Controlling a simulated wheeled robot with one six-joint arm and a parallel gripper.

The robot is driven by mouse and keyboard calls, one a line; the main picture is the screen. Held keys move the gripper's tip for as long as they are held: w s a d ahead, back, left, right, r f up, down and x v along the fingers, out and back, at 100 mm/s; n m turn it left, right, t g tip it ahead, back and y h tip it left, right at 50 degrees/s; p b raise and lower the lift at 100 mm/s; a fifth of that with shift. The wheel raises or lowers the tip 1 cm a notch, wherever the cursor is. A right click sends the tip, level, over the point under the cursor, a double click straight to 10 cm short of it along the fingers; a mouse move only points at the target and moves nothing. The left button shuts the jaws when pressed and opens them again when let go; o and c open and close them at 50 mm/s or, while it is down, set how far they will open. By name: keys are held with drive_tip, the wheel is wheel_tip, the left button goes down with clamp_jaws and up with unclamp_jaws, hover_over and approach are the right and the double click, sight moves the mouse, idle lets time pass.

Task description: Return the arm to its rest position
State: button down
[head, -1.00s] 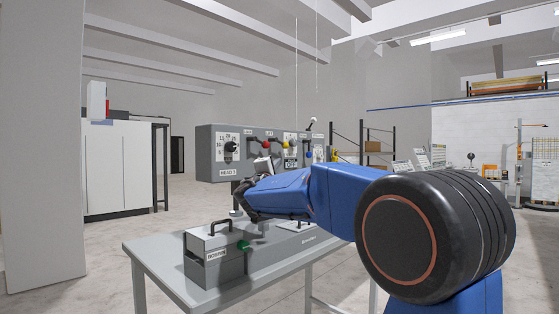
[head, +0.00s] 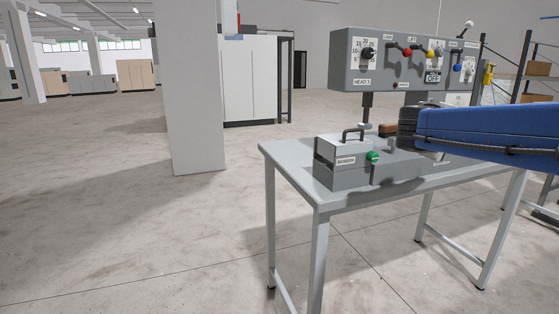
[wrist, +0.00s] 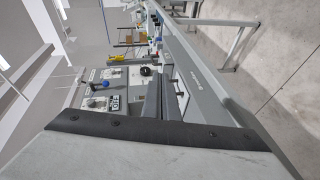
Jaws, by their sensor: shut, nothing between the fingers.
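My gripper (wrist: 159,96) shows in the wrist view with its two grey fingers close together and nothing between them. Behind the fingers, the wrist view shows the control panel tipped on its side. In the head view my blue arm reaches in from the right edge, above the right part of the grey table (head: 300,160). The arm ends at a dark joint beside the bobbin box, and I cannot make out the gripper there.
The bobbin box (head: 338,176) with its black handle and green button stands on the table's left part. The control panel (head: 368,83) with dials and coloured levers stands behind it. A pillar (head: 192,90) and white cabinet (head: 250,85) stand farther back. The floor at left is clear.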

drive_tip(key=s+a+f+m+g+y, duration=0.2)
drive_tip(key=s+f+y, duration=0.1)
drive_tip(key=s+f, duration=0.5)
drive_tip(key=s+a+f+m+g+y, duration=0.1)
drive_tip(key=s+a+f+g+y, duration=0.15)
drive_tip(key=s+f, duration=0.55)
drive_tip(key=s+a+f+m+y, duration=0.2)
drive_tip(key=s+a+f+y, duration=0.5)
drive_tip(key=s+a+f, duration=0.7)
drive_tip(key=shift+s+m, duration=0.4)
drive_tip(key=shift+s, duration=0.1)
drive_tip(key=shift+g, duration=0.25)
